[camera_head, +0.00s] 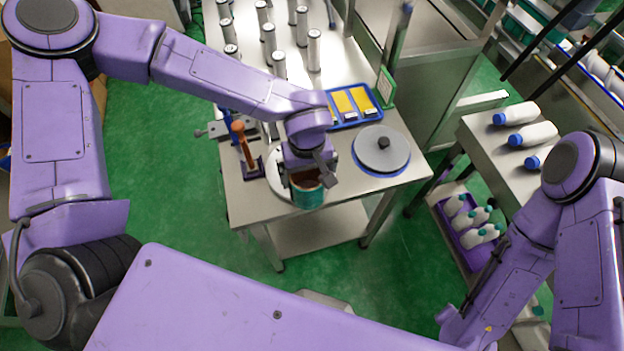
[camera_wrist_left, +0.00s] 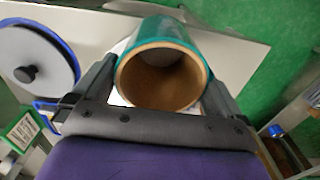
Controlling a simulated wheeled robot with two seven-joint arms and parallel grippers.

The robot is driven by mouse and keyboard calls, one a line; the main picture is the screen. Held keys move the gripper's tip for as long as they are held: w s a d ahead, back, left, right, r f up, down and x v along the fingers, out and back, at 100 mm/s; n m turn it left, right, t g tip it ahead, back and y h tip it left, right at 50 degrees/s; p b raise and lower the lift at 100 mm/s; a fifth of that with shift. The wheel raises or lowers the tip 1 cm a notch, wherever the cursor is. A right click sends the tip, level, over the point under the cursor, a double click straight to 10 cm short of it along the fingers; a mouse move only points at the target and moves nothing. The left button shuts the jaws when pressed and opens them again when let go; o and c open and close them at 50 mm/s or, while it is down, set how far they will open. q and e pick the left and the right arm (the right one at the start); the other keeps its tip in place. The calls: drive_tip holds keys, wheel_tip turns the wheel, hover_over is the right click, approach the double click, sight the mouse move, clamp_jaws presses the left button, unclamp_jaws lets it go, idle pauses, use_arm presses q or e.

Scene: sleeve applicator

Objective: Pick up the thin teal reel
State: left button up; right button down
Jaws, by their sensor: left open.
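The teal reel (camera_head: 307,196), a short roll with a brown cardboard core, stands near the front edge of the metal table (camera_head: 345,212). In the left wrist view the reel (camera_wrist_left: 165,30) shows its hollow core toward the camera. My left gripper (camera_head: 307,178) is over the reel. In the left wrist view its open fingers (camera_wrist_left: 160,78) lie one on each side of the reel; I cannot tell whether they touch it. The gripper partly hides the reel's top in the head view. My right arm shows at the right, but its gripper is not in view.
A grey disc with a dark knob (camera_head: 381,150) lies right of the reel. A blue tray with yellow cards (camera_head: 352,104) is behind. An orange-handled tool (camera_head: 243,145) stands left. Several white cylinders (camera_head: 314,50) stand at the back. A bench with bottles (camera_head: 533,134) is at right.

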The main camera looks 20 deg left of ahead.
use_arm(q)
drive_tip(key=shift+s+f, duration=0.1)
drive_tip(key=shift+f, duration=0.8)
drive_tip(key=c, duration=0.8)
